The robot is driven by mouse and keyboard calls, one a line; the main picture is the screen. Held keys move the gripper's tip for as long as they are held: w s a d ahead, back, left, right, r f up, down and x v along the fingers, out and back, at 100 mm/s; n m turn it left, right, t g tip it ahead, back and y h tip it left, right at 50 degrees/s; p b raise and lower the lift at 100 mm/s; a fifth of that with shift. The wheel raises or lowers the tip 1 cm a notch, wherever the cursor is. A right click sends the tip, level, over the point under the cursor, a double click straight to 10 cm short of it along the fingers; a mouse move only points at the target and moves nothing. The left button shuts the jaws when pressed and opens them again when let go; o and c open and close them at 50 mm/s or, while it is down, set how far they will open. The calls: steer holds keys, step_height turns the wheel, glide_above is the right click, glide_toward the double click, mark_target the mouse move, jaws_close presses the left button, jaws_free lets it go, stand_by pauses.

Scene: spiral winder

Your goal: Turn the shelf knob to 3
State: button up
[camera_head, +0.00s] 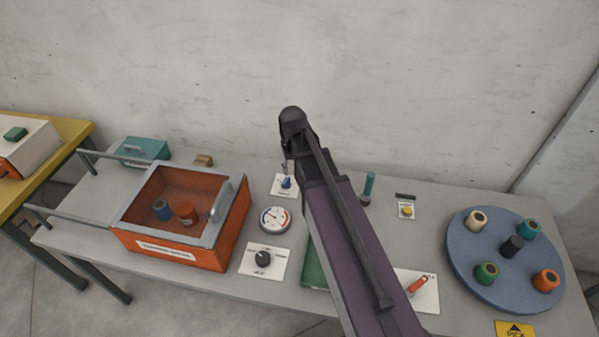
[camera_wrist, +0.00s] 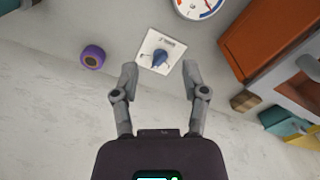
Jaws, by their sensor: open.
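A blue knob (camera_head: 286,183) sits on a small white plate (camera_head: 279,193) near the back of the grey table. The blue knob (camera_wrist: 160,57) and its plate (camera_wrist: 147,49) also show in the wrist view. A black knob (camera_head: 262,259) sits on a larger white plate (camera_head: 275,271) nearer the front. The lettering on both plates is too small to read, so I cannot tell either setting. My gripper (camera_wrist: 160,69) is open and empty, with its two fingers apart on either side of the blue knob in the wrist view; contact is not visible. My arm hides most of it in the head view.
A round gauge (camera_head: 275,219) lies between the two knobs. An orange box (camera_head: 222,240) with a clear lid stands at left. A purple spool (camera_wrist: 92,57) is beside the blue knob's plate. A blue turntable (camera_head: 470,268) with several spools is at right. A wall runs behind.

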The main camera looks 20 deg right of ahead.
steer(key=s+r+p, duration=0.3)
steer(key=s, duration=0.4)
steer(key=shift+r, duration=0.25)
steer(key=o, duration=0.5)
steer(key=shift+c, duration=0.2)
steer(key=shift+o, duration=0.7)
steer(key=shift+w+f+n, duration=0.25)
steer(key=shift+w+n, duration=0.05)
steer(key=shift+w, duration=0.05)
steer(key=n+b, duration=0.9)
steer(key=b, duration=0.1)
glide_above(286, 180)
step_height(286, 180, down, 9)
steer(key=shift+f, duration=0.15)
steer(key=shift+f, duration=0.15)
step_height(286, 180, down, 14)
steer(key=b, duration=1.3)
steer(key=shift+r+b, duration=0.25)
steer(key=shift+b, duration=0.05)
